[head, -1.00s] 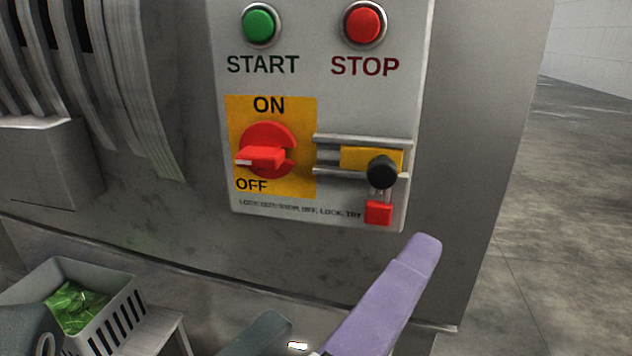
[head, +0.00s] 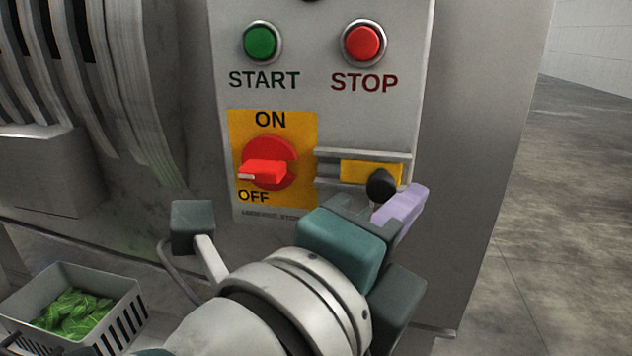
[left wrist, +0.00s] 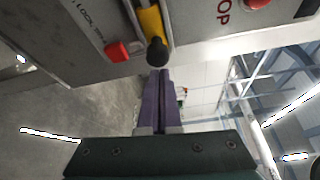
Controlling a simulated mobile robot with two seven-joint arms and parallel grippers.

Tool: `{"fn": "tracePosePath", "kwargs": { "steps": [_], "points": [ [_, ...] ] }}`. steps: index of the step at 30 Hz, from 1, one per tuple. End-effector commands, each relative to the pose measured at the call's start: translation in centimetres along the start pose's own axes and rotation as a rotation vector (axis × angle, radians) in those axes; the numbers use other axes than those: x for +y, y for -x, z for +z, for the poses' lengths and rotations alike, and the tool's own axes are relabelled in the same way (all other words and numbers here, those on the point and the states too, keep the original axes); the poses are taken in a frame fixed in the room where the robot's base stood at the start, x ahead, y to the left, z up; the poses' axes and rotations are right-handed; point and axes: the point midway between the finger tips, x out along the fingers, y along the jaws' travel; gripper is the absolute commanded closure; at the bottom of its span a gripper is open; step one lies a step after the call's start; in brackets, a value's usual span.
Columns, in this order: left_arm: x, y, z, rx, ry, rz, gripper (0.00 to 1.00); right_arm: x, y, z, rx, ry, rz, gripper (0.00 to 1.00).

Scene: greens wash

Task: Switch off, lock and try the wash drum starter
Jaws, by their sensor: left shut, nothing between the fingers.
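The starter panel (head: 222,130) carries a green START button (head: 261,42) and a red STOP button (head: 364,43). The red rotary switch (head: 265,172) has its white-marked handle end pointing left, just above the OFF label. The yellow slide bolt (head: 358,171) with its black knob (head: 382,184) sits at the right of its rail. A red padlock (left wrist: 117,51) shows beside the knob in the left wrist view; my gripper hides it in the head view. My left gripper (head: 415,195) is shut and empty, its purple fingertips (left wrist: 159,73) close to the knob; contact cannot be told. My right gripper is out of view.
A grey slotted crate (head: 125,305) of green leaves stands at the lower left. The drum's ribbed housing (head: 100,90) is left of the panel. Open floor (head: 570,220) lies to the right.

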Motion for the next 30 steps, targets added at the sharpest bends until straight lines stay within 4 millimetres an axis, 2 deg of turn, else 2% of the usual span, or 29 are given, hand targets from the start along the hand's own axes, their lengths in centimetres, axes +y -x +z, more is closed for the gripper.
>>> {"fn": "tracePosePath", "kwargs": {
  "steps": [11, 20, 30],
  "points": [
    [0.0, 0.1, 0.3, 0.000, 0.000, 0.000, 1.00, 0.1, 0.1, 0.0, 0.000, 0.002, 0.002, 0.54],
    [0.7, 1.8, 3.9, -0.003, -0.002, 0.003, 1.00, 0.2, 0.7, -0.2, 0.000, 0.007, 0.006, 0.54],
    [0.7, 1.9, 4.4, -0.005, -0.001, 0.000, 1.00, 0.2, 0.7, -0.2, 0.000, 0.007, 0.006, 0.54]
  ]
}}
